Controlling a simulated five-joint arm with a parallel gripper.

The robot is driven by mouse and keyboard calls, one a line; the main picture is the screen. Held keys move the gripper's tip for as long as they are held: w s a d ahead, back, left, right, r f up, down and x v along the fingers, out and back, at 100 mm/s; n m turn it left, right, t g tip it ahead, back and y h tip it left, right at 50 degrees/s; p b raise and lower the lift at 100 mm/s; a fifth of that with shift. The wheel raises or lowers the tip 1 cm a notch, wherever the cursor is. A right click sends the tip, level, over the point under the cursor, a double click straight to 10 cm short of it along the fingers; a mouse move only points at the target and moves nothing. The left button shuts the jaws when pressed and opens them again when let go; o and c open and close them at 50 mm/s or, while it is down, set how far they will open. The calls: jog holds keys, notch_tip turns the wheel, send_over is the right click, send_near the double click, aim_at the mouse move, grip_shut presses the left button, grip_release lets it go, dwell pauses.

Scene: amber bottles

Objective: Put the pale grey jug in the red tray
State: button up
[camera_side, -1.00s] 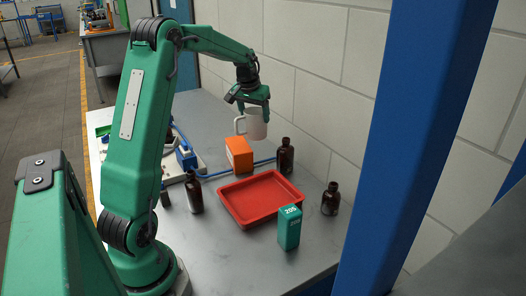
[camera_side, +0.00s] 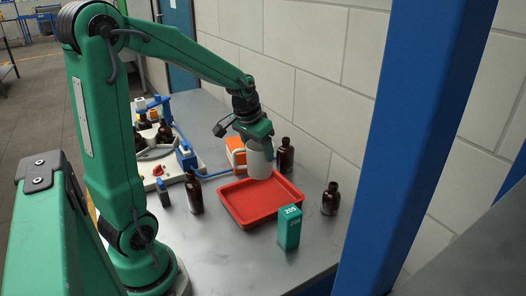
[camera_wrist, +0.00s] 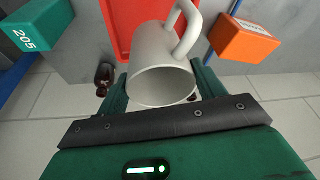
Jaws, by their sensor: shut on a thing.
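The pale grey jug (camera_side: 260,160) is held in my gripper (camera_side: 258,143), low over the back part of the red tray (camera_side: 235,208) in the side view. In the wrist view the jug (camera_wrist: 163,65) sits between the two green fingers of my gripper (camera_wrist: 163,88), with its open mouth toward the camera and its handle at the upper right. The red tray (camera_wrist: 122,30) shows behind the jug there. The tray looks empty. I cannot tell whether the jug's base touches the tray floor.
An orange box (camera_side: 234,150) and a brown bottle (camera_side: 286,157) stand behind the tray. Another brown bottle (camera_side: 330,198) is to its right and one (camera_side: 194,193) to its left. A teal box (camera_side: 289,227) stands at the front right corner. The wall is close behind.

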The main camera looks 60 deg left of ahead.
aim_at(251, 155)
jog(key=shift+f, duration=5)
jog(key=shift+f, duration=0.15)
jog(key=o, duration=1.3)
jog(key=shift+c, duration=0.2)
jog(key=shift+v, duration=6.2)
jog(key=shift+w, duration=0.1)
